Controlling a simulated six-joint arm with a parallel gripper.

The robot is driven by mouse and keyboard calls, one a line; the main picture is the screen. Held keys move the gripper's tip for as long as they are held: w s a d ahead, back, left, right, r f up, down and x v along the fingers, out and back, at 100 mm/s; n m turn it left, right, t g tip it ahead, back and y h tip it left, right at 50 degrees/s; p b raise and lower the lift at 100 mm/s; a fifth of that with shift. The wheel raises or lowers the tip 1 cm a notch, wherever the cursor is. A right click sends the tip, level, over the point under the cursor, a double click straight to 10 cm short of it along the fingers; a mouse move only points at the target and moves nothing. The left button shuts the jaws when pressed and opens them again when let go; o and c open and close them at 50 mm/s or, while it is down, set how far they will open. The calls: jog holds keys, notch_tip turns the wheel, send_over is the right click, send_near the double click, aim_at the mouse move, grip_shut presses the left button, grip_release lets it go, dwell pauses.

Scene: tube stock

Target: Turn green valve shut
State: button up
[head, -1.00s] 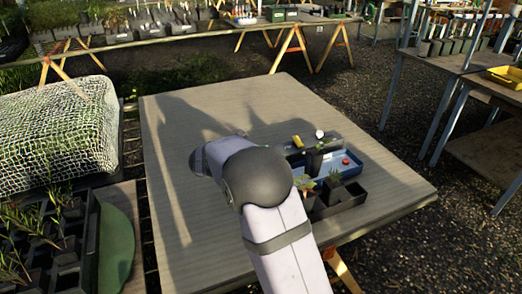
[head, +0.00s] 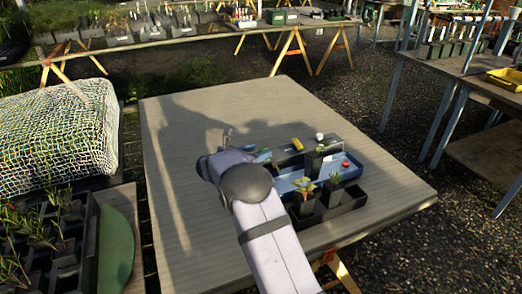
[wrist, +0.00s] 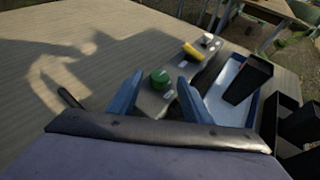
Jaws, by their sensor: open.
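The green valve (wrist: 160,78) is a round green knob on a grey panel (wrist: 151,101) in the wrist view. My gripper (wrist: 160,80) is open, and its two blue fingers appear on either side of the knob in that view. I cannot tell whether they are level with the knob or above it. Nothing is held between them. In the head view my own arm covers most of the gripper, and I cannot clearly make out the green valve there.
A yellow handle (head: 297,144) and a white knob (head: 319,136) are on the panel beyond the valve. A blue tray (head: 284,185) with a red item (head: 345,164) lies beside it. Potted seedlings (head: 305,202) stand in front. The table's (head: 185,130) left side is clear.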

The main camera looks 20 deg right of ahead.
jog(key=shift+x, duration=1.35)
jog(key=c, duration=1.1)
jog(key=shift+o, duration=0.2)
